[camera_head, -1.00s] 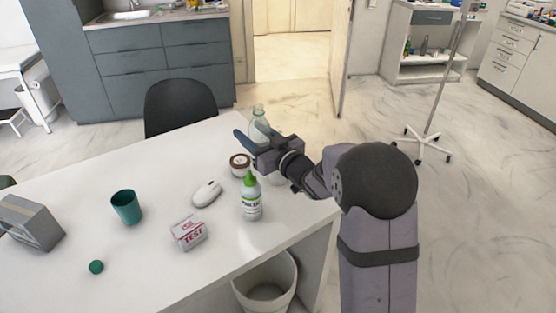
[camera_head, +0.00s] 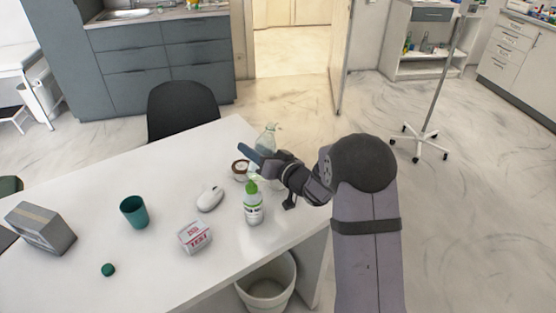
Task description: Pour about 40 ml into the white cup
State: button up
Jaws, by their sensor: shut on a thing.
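My gripper (camera_head: 259,156) is shut on a clear bottle (camera_head: 267,137) over the back right part of the desk. The bottle's top leans slightly to the right; its lower part is hidden by the gripper. I cannot make out any liquid level or stream. A small round container with a brown rim and pale middle (camera_head: 239,172) stands just left of the gripper. A pale shape (camera_head: 279,186) shows below my gripper, mostly hidden. I cannot tell whether it is the white cup.
A green-capped white bottle (camera_head: 253,207) stands close in front of the gripper. A white mouse (camera_head: 210,198), a TEST box (camera_head: 194,237), a teal cup (camera_head: 134,212), a green ball (camera_head: 108,270) and a grey box (camera_head: 42,228) are further left on the white desk (camera_head: 150,285).

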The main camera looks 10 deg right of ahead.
aim_at(257, 144)
jog(key=shift+w+d+m+p, duration=0.1)
jog(key=shift+m+p, duration=0.4)
jog(key=shift+p, duration=0.15)
jog(key=shift+r+m+g+p, duration=0.25)
jog(key=shift+m+g+p, duration=0.05)
jog(key=shift+p, duration=0.3)
jog(key=r+p, duration=0.1)
jog(key=p, duration=0.1)
jog(key=r+m+p, duration=0.1)
jog(key=p, duration=0.1)
jog(key=s+a+r+m+g+p, duration=0.1)
jog(key=p, duration=0.1)
jog(key=shift+r+y, duration=0.15)
jog(key=shift+y, duration=0.15)
jog(key=shift+s+a+f+m+g+y+p, duration=0.15)
jog(key=shift+s+a+m+g+y+p, duration=0.1)
jog(key=shift+m+p, duration=0.8)
jog(key=shift+s+a+f+m+g+y+p, duration=0.1)
jog(key=shift+a+f+m+g+y+p, duration=0.15)
jog(key=shift+m+p, duration=0.85)
jog(key=shift+s+a+f+m+g+y+p, duration=0.1)
jog(key=shift+s+a+m+g+y+p, duration=0.15)
jog(key=shift+m+p, duration=0.8)
jog(key=shift+n+p, duration=0.3)
jog(key=shift+p, duration=0.05)
jog(key=shift+f+m+g, duration=0.25)
jog(key=shift+f+m, duration=0.25)
jog(key=shift+f, duration=0.2)
